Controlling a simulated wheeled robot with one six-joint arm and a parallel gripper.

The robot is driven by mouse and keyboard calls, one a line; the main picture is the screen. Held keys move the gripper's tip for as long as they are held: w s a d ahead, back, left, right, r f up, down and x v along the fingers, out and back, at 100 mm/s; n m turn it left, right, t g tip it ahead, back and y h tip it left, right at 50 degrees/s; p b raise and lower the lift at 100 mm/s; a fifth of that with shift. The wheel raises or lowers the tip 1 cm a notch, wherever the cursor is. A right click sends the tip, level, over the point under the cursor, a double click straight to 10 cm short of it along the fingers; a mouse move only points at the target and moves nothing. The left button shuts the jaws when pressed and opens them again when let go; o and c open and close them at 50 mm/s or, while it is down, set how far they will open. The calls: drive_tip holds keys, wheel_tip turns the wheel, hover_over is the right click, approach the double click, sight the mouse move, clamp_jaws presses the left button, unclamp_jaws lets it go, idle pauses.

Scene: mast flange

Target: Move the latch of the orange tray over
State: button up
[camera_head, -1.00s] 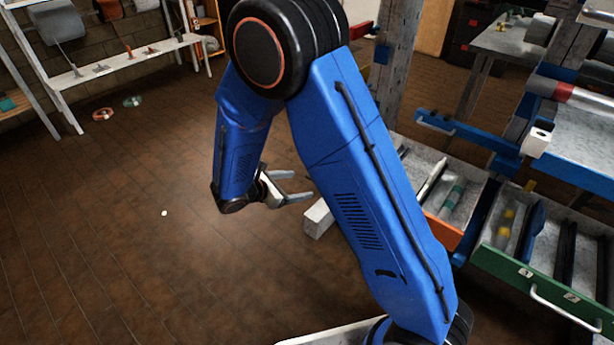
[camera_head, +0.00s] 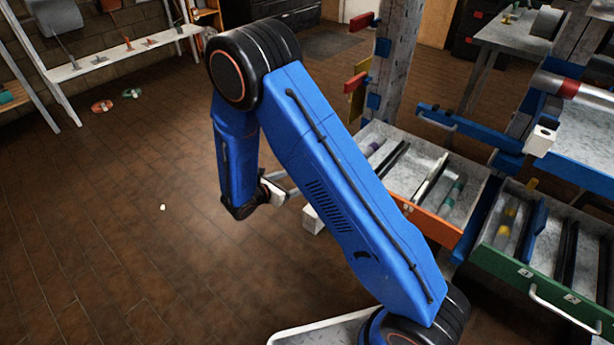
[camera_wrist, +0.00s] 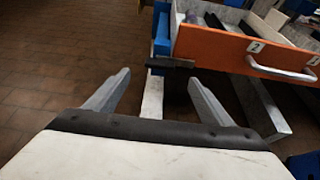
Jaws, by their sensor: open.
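The orange tray (camera_head: 430,222) is pulled out to the right of my arm in the head view. Its orange front (camera_wrist: 225,52), with a pale handle (camera_wrist: 283,70), fills the upper right of the wrist view. A small dark bar (camera_wrist: 171,63), which looks like the latch, lies at the front's lower left corner. My gripper (camera_wrist: 159,76) is open and empty, its two fingers pointing towards that corner. The bar shows just beyond the gap between the fingertips; I see no contact. In the head view my gripper (camera_head: 283,186) is partly hidden behind my arm.
A green-fronted tray (camera_head: 540,283) with a handle stands open to the right of the orange one. A grey post (camera_head: 393,75) rises behind. A pale beam (camera_wrist: 262,110) runs low beneath the orange front. The tiled floor on the left is largely clear.

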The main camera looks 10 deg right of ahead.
drive_tip(key=x, duration=0.9)
drive_tip(key=shift+d, duration=0.15)
drive_tip(key=shift+c, duration=0.6)
drive_tip(key=c, duration=1.4)
drive_tip(key=shift+w, duration=0.1)
drive_tip(key=shift+w+a+f+n+g+h, duration=0.25)
drive_tip(key=shift+n+g+h, duration=0.6)
drive_tip(key=shift+n, duration=1.4)
drive_tip(key=shift+w+a+f+n+g+h, duration=0.2)
drive_tip(key=shift+f+n+g+h, duration=0.15)
drive_tip(key=shift+n+h, duration=1.4)
drive_tip(key=shift+w+a+f+n+g+h, duration=0.1)
drive_tip(key=shift+w+f+n+g+h, duration=0.35)
drive_tip(key=shift+n, duration=2.25)
drive_tip(key=shift+s+r, duration=0.15)
drive_tip(key=shift+s, duration=0.05)
